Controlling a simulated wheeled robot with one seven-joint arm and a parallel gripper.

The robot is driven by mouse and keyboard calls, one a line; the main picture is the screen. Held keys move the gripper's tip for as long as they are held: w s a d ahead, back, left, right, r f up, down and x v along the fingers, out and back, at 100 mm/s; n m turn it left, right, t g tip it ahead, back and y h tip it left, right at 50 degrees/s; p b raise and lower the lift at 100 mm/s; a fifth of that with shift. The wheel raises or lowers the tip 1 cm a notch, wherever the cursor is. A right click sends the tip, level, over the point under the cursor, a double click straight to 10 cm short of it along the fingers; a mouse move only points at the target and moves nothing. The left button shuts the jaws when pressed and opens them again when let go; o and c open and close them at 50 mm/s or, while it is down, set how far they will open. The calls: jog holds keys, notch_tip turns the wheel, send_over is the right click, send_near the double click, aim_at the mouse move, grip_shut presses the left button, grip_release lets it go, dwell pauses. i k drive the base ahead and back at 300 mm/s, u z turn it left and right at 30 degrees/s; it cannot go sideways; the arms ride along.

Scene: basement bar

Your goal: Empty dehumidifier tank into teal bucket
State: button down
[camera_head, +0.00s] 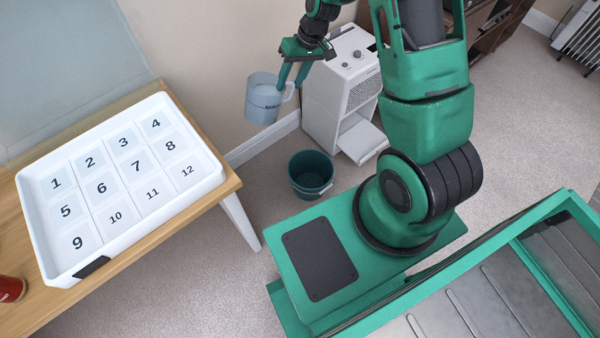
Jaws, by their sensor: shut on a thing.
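My gripper (293,75) is shut on the handle of a pale translucent tank (262,99) and holds it in the air left of the dehumidifier. The tank looks close to upright, with a slight tilt. Whether there is water in it I cannot tell for sure. The teal bucket (311,174) stands on the carpet, lower in the picture and to the right of the tank, apart from it. The white dehumidifier (341,88) stands by the wall with an open bay low on its front.
A wooden table (120,253) at left bears a white tray (207,183) with numbered cards and a red can (10,288). A dark cabinet (490,30) and a white radiator (580,38) stand at the back right. Carpet around the bucket is mostly clear.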

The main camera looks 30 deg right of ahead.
aim_at(310, 171)
jog(key=u, duration=0.2)
jog(key=k, duration=1.5)
jog(key=z, duration=0.4)
jog(key=i, duration=1)
jog(key=u, duration=0.05)
